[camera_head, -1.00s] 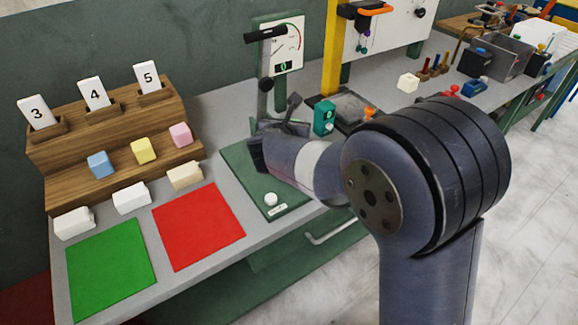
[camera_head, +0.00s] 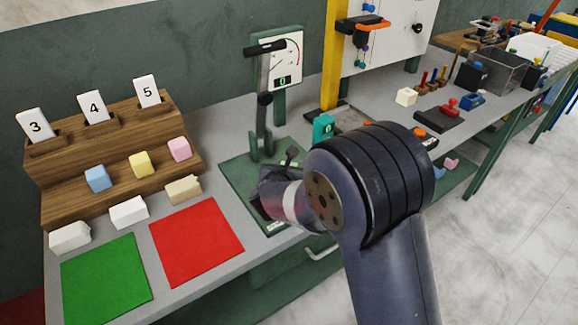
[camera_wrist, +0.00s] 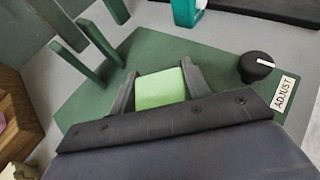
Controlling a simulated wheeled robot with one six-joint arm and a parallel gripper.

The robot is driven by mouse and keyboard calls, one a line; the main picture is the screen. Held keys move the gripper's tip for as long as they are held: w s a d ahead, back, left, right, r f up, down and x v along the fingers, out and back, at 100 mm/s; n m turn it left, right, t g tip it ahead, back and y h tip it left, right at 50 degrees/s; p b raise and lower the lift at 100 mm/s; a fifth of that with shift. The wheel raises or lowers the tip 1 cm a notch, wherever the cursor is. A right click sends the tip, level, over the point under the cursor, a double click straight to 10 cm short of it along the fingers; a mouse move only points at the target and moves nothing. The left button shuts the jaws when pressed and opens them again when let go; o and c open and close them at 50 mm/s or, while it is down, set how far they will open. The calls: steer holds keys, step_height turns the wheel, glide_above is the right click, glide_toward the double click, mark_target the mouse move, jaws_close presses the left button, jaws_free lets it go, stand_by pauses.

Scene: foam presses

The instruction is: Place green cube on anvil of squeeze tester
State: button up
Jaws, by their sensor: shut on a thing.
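The green cube (camera_wrist: 160,88) is between the two fingers of my gripper (camera_wrist: 160,84) in the wrist view, and the gripper is shut on it. The cube is over the green base plate (camera_wrist: 212,55) of the squeeze tester. The tester (camera_head: 267,95) stands behind my gripper in the head view, with a dial and a display reading 0. Its green uprights (camera_wrist: 85,45) show at the upper left of the wrist view, apart from the cube. In the head view my wrist hides the cube. I cannot clearly make out the anvil.
A black ADJUST knob (camera_wrist: 257,66) sits on the base plate to the right. A teal device (camera_head: 323,128) stands behind the plate. A wooden rack (camera_head: 118,135) with coloured cubes is at left, near a red mat (camera_head: 197,242) and a green mat (camera_head: 106,280).

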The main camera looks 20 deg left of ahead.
steer(key=shift+f, duration=0.15)
steer(key=o, duration=1)
steer(key=shift+r, duration=0.3)
steer(key=shift+s, duration=0.35)
steer(key=b+v, duration=0.1)
steer(key=v, duration=1)
steer(key=shift+s, duration=0.15)
